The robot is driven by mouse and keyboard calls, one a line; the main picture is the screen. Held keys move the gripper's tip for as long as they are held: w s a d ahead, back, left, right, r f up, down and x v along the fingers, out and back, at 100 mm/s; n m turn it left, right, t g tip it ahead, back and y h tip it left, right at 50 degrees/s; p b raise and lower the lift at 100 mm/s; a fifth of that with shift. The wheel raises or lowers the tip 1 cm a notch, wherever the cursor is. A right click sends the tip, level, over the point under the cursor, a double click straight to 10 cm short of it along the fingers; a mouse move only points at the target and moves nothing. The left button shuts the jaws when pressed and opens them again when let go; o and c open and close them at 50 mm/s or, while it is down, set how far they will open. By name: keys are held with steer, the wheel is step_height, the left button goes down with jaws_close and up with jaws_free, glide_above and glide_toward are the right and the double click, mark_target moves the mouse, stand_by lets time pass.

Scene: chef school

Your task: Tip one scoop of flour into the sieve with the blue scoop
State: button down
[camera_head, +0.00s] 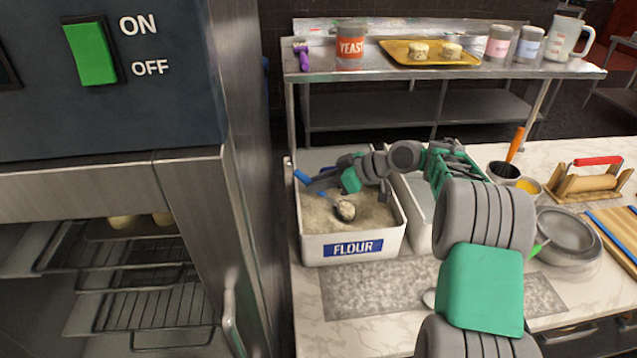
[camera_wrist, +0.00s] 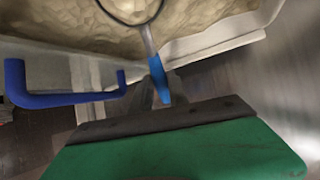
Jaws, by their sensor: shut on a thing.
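The blue scoop has a metal bowl (camera_head: 345,211) and a blue handle; the bowl is at the flour in the tub, with pale flour showing in it. In the wrist view its blue neck (camera_wrist: 160,79) leads up to a round metal rim over the flour. My gripper (camera_head: 330,181) is shut on the scoop's handle, above the tub's left part. The flour (camera_head: 375,213) lies in a white tub (camera_head: 382,243) labelled FLOUR. The sieve (camera_head: 567,230), round and metal, appears to rest on a bowl at the right, with a green handle beside it, partly behind my arm.
A blue bent bar (camera_wrist: 65,99) stands left of the scoop in the wrist view. A steel oven (camera_head: 240,200) borders the tub's left. A second white tub is right of the flour, partly hidden by my arm. A grey mat (camera_head: 350,293) lies in front.

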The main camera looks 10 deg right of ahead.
steer(key=shift+r+p, duration=1.75)
steer(key=shift+r, duration=1.35)
steer(key=shift+r+g+h+p, duration=0.45)
steer(key=shift+r+h+p, duration=0.45)
steer(key=shift+r+p, duration=0.45)
steer(key=shift+r+g+h+p, duration=0.45)
steer(key=shift+r+h+p, duration=0.5)
steer(key=shift+r, duration=0.6)
